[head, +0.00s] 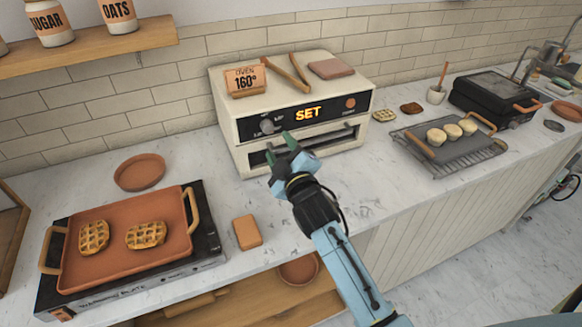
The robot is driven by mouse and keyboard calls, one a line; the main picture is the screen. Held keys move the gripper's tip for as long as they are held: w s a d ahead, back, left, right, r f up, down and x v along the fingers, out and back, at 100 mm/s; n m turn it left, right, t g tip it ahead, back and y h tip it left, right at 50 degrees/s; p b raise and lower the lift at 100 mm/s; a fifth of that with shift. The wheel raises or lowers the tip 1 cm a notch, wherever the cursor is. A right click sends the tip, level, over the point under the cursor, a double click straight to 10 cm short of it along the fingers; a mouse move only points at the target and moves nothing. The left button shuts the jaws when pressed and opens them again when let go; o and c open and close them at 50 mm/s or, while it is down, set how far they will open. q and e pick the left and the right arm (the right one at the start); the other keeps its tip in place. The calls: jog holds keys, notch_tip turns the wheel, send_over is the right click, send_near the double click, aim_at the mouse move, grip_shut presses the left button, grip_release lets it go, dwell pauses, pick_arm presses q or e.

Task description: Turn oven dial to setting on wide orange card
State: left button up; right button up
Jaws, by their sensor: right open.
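The cream oven (228,124) stands on the counter against the tiled wall. Its black front panel has a grey dial (267,127) at the left, a lit display (308,113) reading "SET" and an orange knob (351,103) at the right. The wide orange card (245,80) stands on top of the oven and reads "OVEN 160°". My right gripper (284,150) is open and empty in front of the oven's lower left, just below the dial. I cannot tell whether it touches the oven. My left gripper is not in view.
Wooden tongs (288,73) and a folded cloth (331,69) lie on the oven. A tray (180,236) with two waffles sits on a warming plate at the left. A wire rack (465,155) with rolls and a black grill (495,98) stand right. An orange block (247,232) lies on the counter.

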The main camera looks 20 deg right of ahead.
jog(key=s, duration=0.7)
jog(key=shift+s+f, duration=0.1)
